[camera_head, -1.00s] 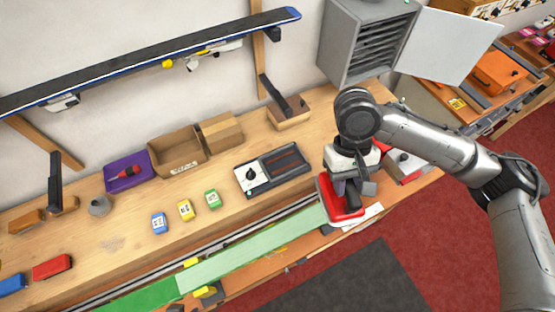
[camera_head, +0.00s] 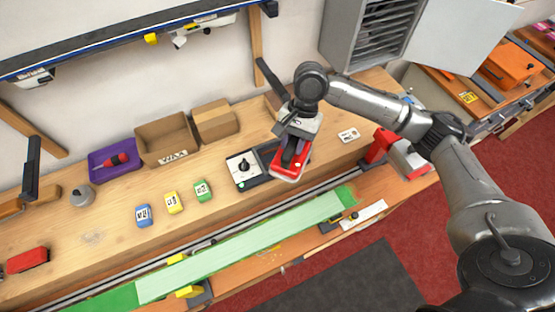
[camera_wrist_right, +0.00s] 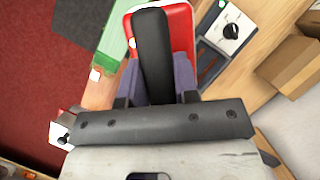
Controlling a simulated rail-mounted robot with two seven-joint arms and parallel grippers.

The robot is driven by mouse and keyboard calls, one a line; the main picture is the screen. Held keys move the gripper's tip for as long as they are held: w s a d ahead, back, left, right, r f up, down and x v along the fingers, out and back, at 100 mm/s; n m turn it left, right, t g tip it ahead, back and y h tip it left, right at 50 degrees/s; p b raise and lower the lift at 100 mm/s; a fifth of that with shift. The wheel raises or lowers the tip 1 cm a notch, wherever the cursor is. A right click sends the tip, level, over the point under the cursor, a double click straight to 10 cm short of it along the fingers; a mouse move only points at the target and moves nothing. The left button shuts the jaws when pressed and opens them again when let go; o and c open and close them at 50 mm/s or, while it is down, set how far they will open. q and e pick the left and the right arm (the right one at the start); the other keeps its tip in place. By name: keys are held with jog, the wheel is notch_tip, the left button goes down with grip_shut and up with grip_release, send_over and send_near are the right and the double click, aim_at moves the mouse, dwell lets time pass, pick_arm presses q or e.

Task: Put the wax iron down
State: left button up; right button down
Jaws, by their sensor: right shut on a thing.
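The wax iron (camera_head: 286,174) is red with a black handle. My right gripper (camera_head: 295,145) is shut on its handle and holds it over the right part of a dark station with a dial plate (camera_head: 242,169). In the right wrist view the iron's red body (camera_wrist_right: 178,18) and black handle (camera_wrist_right: 155,50) lie between the fingers of my right gripper (camera_wrist_right: 157,85). The iron hides much of the station's dark rest; I cannot tell whether it touches it. My left gripper is not in view.
The green ski (camera_head: 240,247) lies along the bench's front. Blue (camera_head: 143,215), yellow (camera_head: 174,203) and green (camera_head: 202,190) blocks stand left of the station. Cardboard boxes (camera_head: 165,138) and a purple tray (camera_head: 113,160) are behind. A red and grey device (camera_head: 400,155) stands right.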

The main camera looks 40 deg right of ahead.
jog(key=w+d+f+m+t+b, duration=0.2)
jog(key=d+f+m+t+b, duration=0.15)
jog(key=d+f+m, duration=0.55)
pick_arm(q)
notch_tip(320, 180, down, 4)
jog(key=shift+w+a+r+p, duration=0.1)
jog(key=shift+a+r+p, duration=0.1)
jog(key=shift+p, duration=0.45)
pick_arm(e)
jog(key=w+a+f, duration=0.2)
jog(key=w+f, duration=0.7)
jog(key=w, duration=0.2)
jog(key=shift+a+n, duration=0.25)
jog(key=shift+n, duration=0.05)
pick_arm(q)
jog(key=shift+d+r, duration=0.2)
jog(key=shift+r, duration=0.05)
pick_arm(e)
jog(key=shift+f+g, duration=0.25)
jog(key=shift+f, duration=0.2)
jog(key=c, duration=0.9)
grip_release()
jog(key=shift+f, duration=0.15)
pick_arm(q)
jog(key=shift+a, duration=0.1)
pick_arm(e)
jog(key=shift+o, duration=0.2)
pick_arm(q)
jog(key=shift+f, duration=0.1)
